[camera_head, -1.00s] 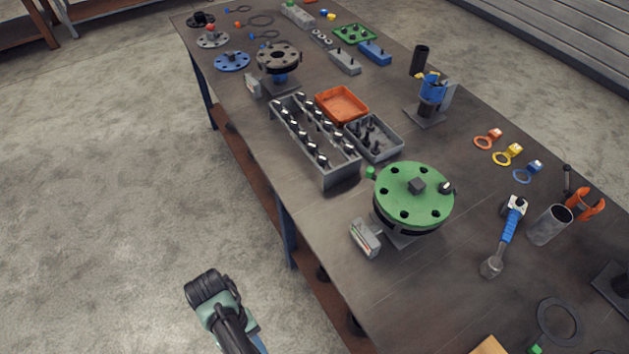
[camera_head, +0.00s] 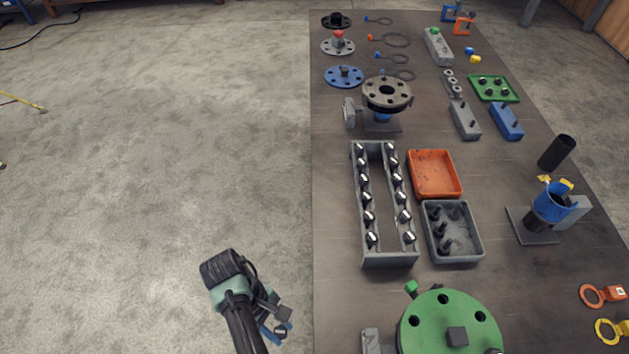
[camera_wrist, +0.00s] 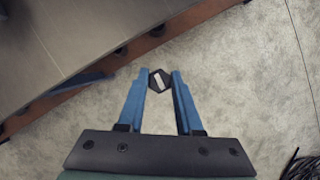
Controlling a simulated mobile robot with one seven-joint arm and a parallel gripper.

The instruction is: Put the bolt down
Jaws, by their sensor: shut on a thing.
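My gripper (camera_wrist: 161,75) has its blue fingers shut on a bolt (camera_wrist: 160,80). In the wrist view the bolt's dark hex head, with a light bar-shaped patch, shows between the fingertips; its shank is hidden. The bolt is over the concrete floor, off the table's edge. In the head view my gripper (camera_head: 278,325) is at the lower middle, left of the table, partly hidden by my wrist. A grey rack (camera_head: 387,258) on the table holds two rows of bolts. A grey tray (camera_head: 455,258) beside it holds several dark bolts.
The long dark table (camera_head: 335,230) fills the right of the head view. A green flange (camera_head: 450,308) stands at its near end. An orange tray (camera_head: 435,174) lies right of the rack, and a grey flange on a stand (camera_head: 387,93) behind it.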

